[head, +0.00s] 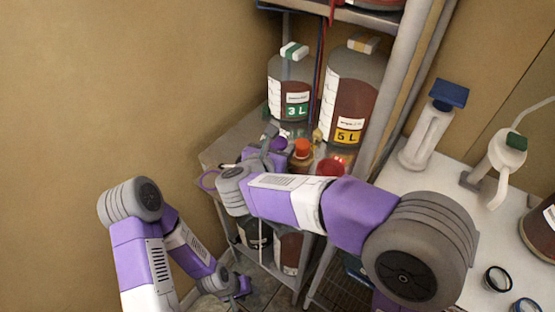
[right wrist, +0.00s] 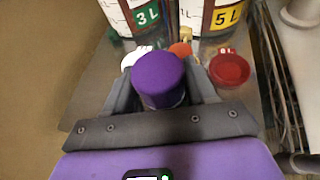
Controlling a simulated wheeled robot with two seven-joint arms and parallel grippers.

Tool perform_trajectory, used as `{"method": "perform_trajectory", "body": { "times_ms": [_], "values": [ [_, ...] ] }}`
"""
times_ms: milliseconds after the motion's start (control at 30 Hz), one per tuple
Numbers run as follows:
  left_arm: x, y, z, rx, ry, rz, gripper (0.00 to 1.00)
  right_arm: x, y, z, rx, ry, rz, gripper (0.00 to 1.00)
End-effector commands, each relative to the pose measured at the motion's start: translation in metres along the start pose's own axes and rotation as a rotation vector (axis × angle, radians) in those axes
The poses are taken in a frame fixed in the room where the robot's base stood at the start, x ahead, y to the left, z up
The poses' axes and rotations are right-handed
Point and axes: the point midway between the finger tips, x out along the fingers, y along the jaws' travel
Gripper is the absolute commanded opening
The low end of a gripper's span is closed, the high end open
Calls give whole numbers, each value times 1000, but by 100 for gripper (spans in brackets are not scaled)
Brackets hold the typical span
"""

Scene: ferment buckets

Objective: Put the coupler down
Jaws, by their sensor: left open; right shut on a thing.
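My right gripper (head: 277,148) is over the metal shelf and shut on the coupler, a round purple piece (right wrist: 160,78) seen between its fingers in the right wrist view. In the head view the right wrist covers much of it, and I cannot tell whether its lower end touches the shelf. My left gripper (head: 240,288) is low near the floor at the left, open and empty, and partly hidden by its arm.
A 3 L jug (head: 291,85) and a 5 L jug (head: 347,95) stand behind on the shelf (head: 225,150). An orange-capped bottle (head: 301,152) and a red cup (head: 331,167) are close to the right gripper.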

Motion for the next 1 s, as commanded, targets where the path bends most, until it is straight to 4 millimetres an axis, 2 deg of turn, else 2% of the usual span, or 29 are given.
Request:
{"method": "perform_trajectory", "body": {
  "times_ms": [200,367,600,700,1000],
  "values": [
    [12,-5,0,-1,-2,0,43,14,0,-36,-4,1,0,20],
    [16,-6,0,-1,-2,0,43,20,0,-49,-3,1,0,20],
    [28,-11,0,-1,-2,0,43,35,0,-85,-4,1,0,20],
    [29,-11,-1,-1,-2,0,43,37,0,-90,-2,-1,0,20],
    [30,-11,-1,-1,-1,0,43,37,0,-90,0,-1,1,20]
  ]
}}
